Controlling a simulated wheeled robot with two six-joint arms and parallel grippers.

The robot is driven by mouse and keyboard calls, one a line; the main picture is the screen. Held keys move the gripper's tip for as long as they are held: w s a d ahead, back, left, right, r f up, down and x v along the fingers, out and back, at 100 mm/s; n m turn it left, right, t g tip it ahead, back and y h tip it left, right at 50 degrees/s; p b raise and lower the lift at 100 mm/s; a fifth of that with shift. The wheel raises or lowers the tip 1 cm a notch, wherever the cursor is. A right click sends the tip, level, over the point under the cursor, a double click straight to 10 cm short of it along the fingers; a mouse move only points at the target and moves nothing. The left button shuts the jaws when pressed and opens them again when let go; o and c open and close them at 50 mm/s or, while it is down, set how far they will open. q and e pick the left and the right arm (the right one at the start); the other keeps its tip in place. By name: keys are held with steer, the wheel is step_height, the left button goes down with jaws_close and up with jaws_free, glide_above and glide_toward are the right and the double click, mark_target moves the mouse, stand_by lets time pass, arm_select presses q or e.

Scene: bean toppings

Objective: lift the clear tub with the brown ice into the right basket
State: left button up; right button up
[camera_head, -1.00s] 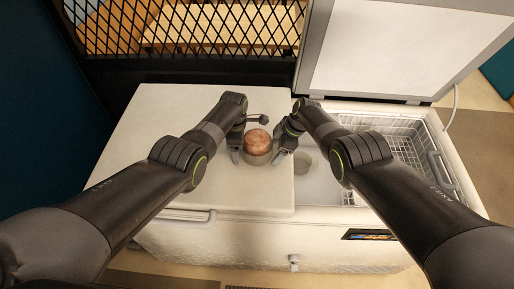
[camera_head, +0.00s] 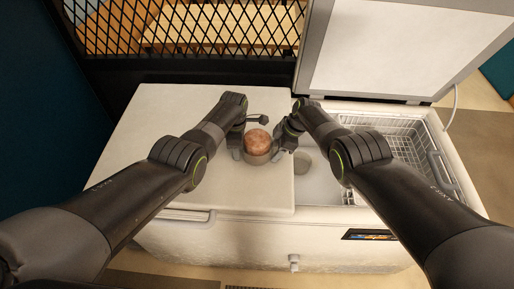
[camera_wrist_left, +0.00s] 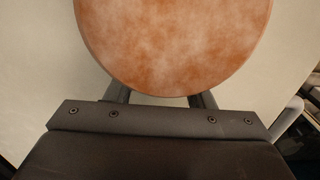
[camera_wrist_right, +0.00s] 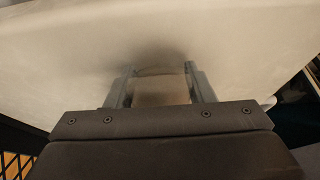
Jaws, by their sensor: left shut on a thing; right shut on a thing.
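The clear tub with the brown ice (camera_head: 257,143) stands upright on the closed white lid on the left of the chest freezer, near the lid's right edge. Its round brown top fills the upper part of the left wrist view (camera_wrist_left: 175,40). My left gripper (camera_head: 239,154) is shut on the tub's left side. My right gripper (camera_head: 277,152) is shut on its right side; in the right wrist view a pale piece of the tub (camera_wrist_right: 161,92) shows between the fingers. The right basket (camera_head: 405,150) is a white wire basket in the open right half, partly hidden by my right arm.
The raised lid (camera_head: 405,50) stands behind the opening. A black mesh screen (camera_head: 200,30) stands behind the closed lid (camera_head: 150,130), which is otherwise clear.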

arm_select(q)
steer(key=shift+r, duration=0.15)
arm_select(e)
steer(key=shift+r, duration=0.2)
